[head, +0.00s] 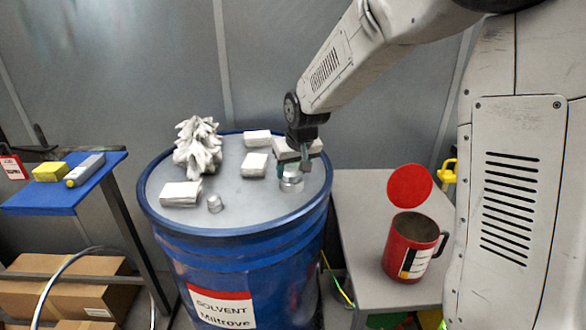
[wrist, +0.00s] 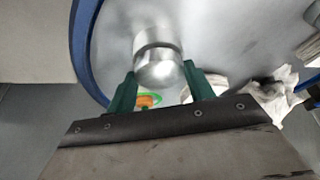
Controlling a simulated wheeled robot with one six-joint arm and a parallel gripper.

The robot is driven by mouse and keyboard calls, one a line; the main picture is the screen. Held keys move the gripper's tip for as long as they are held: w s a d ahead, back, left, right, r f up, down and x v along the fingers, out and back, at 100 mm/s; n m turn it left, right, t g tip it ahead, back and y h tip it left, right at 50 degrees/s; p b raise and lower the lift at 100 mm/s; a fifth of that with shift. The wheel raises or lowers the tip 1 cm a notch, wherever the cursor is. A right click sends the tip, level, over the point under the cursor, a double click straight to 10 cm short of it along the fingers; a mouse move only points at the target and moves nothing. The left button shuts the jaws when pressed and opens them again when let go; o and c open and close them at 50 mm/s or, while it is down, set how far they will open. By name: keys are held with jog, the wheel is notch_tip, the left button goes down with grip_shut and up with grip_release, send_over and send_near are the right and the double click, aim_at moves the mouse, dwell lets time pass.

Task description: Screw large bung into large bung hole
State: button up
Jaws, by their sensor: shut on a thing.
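The large bung (head: 291,184) is a silver metal cylinder at the right side of the drum's grey top. My gripper (head: 292,168) points down over it. In the wrist view the bung (wrist: 157,70) sits between the two green fingers of my gripper (wrist: 158,82), which are shut on it. A dark groove crosses the silver metal, with more silver beyond it; I cannot tell whether that is a neck below the bung. The large bung hole is hidden, and how far the bung sits in it cannot be told. The drum (head: 238,243) is blue, labelled SOLVENT, and upright.
On the drum's top are a small silver cap (head: 214,203), several white blocks (head: 181,194) and a crumpled white rag (head: 198,147). A grey table (head: 362,212) at the right bears a red mug (head: 408,250). A blue shelf (head: 62,198) stands at the left.

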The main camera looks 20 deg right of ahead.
jog(key=shift+m+h, duration=0.5)
jog(key=shift+m, duration=0.9)
jog(key=shift+w+a, duration=0.1)
jog(key=shift+m+h, duration=0.3)
jog(key=shift+m, duration=0.3)
jog(key=m+h, duration=0.1)
jog(key=m, duration=0.2)
jog(key=shift+a+g, duration=0.15)
jog(key=shift+g, duration=0.15)
jog(key=shift+m, duration=0.3)
jog(key=shift+m, duration=0.3)
jog(key=m+g+h, duration=0.1)
jog(key=m, duration=0.2)
jog(key=shift+w+a+m, duration=0.1)
jog(key=shift+w+m, duration=0.05)
jog(key=shift+m, duration=0.25)
